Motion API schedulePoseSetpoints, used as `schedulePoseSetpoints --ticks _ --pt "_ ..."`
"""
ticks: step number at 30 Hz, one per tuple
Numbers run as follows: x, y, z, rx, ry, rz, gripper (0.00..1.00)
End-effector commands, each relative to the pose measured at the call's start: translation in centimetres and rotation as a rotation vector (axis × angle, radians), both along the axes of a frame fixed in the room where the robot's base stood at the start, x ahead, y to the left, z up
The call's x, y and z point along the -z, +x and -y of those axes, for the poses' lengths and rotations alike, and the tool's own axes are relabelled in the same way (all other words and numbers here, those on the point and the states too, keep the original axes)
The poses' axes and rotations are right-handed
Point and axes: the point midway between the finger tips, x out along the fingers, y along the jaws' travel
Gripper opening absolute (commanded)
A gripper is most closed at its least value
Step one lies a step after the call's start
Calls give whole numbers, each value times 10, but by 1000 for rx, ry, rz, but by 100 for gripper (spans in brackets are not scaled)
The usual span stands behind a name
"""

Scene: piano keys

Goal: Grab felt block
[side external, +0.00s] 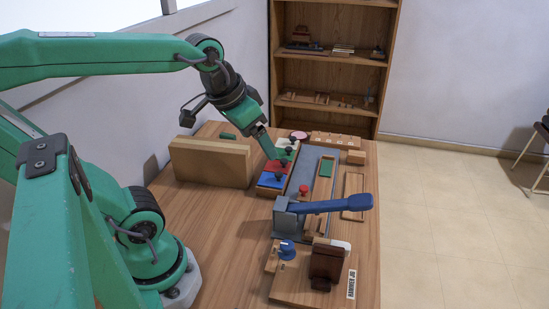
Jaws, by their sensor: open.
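No single thing can be surely told as the felt block. A row of coloured pieces with dark knobs lies at the middle of the table: a blue one (271,181) nearest, a red one (272,168) behind it, and a green and white one (291,143) farthest. A flat green piece (326,168) lies on a wooden strip to their right. My gripper (274,155) points down at the row, just left of the green and white piece and above the red one. Its fingers are small here; nothing shows held. Contact with a piece cannot be told.
A wooden box (211,162) stands left of the row. A blue-handled lever press (325,205) stands nearer the front, with a wooden jig (313,288) before it. A small red knob (303,190) stands on the grey board.

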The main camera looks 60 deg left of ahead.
Motion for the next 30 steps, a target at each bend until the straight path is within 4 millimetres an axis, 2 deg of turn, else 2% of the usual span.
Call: schedulePoseSetpoints --ticks 8,15,23,30 --pt "-15 47 -40 -86 6 -66 82" --pt "-19 85 -85 -157 3 -121 82" --pt "-11 120 -142 -232 -7 -179 82" --pt "7 144 -202 -300 -24 -233 82"
